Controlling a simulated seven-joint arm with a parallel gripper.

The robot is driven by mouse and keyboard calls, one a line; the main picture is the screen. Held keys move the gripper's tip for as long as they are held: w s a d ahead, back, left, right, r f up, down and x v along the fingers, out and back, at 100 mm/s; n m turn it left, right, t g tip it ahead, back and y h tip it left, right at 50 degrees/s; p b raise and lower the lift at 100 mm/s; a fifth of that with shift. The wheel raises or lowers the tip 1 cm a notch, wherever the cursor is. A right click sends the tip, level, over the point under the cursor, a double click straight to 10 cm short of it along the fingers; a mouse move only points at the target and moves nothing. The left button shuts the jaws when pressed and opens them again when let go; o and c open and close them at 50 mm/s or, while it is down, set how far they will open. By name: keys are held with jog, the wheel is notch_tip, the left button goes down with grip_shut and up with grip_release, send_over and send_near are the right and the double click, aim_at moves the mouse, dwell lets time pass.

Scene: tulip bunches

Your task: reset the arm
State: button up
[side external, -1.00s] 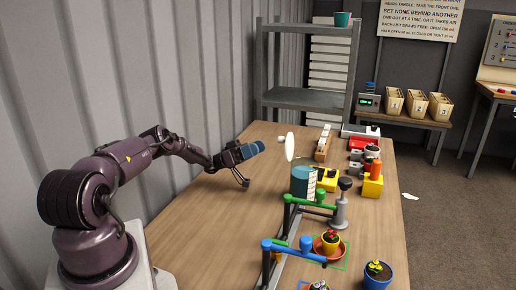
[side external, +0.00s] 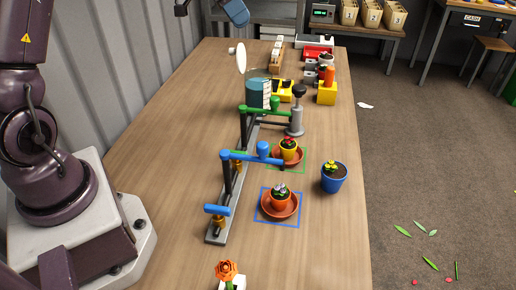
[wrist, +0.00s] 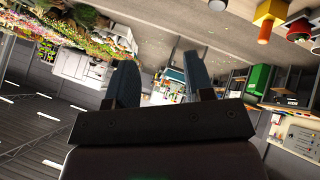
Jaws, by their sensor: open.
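My gripper (side external: 236,12) shows only in part at the top edge of the side view, in front of the grey wall and above the white disc in the picture. Most of my arm above it is cut off by the frame. In the wrist view my gripper (wrist: 160,78) has its two blue fingers apart, with nothing between them. The wrist camera sees the room tilted and far off.
The wooden table (side external: 185,140) carries a rail with a green lever (side external: 262,110) and a blue lever (side external: 250,157). An orange pot (side external: 280,203) stands on a saucer near a blue pot (side external: 334,180). An orange flower (side external: 226,270) is at the front.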

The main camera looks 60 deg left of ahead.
jog(key=s+d+r+n+t+y, duration=0.1)
jog(key=s+d+n+y, duration=0.1)
jog(key=s+d, duration=0.4)
jog(key=s+d+r+n+t+y, duration=0.1)
jog(key=s+d+n+y, duration=0.2)
jog(key=s, duration=1.4)
jog(key=d+y, duration=0.2)
jog(key=shift+s+d+r, duration=0.3)
jog(key=shift+d+r, duration=0.1)
dwell(1.0)
